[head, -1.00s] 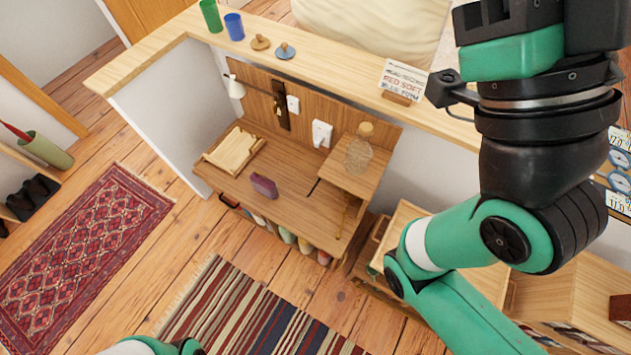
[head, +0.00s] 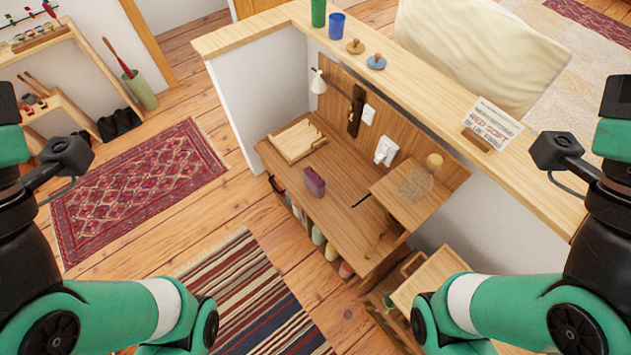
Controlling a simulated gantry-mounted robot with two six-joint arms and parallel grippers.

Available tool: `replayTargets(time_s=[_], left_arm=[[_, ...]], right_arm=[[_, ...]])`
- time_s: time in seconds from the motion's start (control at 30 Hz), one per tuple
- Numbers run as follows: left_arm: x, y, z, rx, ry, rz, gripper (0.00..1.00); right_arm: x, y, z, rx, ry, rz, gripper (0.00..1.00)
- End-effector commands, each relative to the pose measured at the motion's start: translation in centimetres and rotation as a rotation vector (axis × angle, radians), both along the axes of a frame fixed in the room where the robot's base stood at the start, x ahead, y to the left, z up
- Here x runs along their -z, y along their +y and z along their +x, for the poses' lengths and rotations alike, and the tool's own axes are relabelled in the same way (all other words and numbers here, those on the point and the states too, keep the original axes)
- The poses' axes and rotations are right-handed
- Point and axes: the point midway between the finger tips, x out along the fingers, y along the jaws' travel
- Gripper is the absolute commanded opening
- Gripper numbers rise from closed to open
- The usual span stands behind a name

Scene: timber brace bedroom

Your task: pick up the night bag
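A small purple bag-like object (head: 314,182), which looks like the night bag, stands on the wooden desk (head: 330,211) near its front edge. It stands apart from the wooden tray to its left and nothing touches it. My two arms frame the view at the left and right edges, well apart from the desk. The fingers of both grippers lie outside the picture, so neither gripper's opening shows.
A wooden tray (head: 297,140) lies on the desk, with a glass bottle (head: 416,185) on the raised shelf at right. A ledge behind holds cups, knobs and a sign (head: 492,124). A striped rug (head: 245,300) lies on the floor in front.

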Motion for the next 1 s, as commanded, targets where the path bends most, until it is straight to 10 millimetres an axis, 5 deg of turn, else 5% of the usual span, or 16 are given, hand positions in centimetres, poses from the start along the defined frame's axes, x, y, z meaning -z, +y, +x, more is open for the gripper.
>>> replayTargets(time_s=[0.43,0.73,1.0], left_arm=[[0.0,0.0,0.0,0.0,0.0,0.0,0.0],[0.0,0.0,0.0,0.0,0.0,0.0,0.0],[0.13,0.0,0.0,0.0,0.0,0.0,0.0]], right_arm=[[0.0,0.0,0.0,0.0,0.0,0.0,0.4],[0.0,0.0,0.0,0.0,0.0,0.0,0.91],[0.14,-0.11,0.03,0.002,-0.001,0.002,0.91]])
